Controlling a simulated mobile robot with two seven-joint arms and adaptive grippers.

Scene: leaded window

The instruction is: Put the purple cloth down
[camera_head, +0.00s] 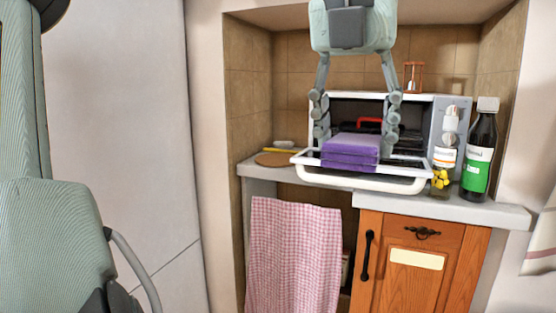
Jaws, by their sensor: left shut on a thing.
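The purple cloth (351,153) is a folded, thick block in the middle of the camera_head view. It is at the front of a white toaster oven whose door (370,184) is folded down. My left gripper (355,143) reaches in from above, with one finger at each side of the cloth, and is shut on it. Whether the cloth's underside touches the door is hard to tell. My right gripper is not in view.
A sand timer (413,77) stands on the oven. A dark bottle with a green label (480,155) and a white-labelled bottle (446,140) stand close on the right. A round wooden board (274,159) lies left on the counter. A pink checked towel (293,255) hangs below.

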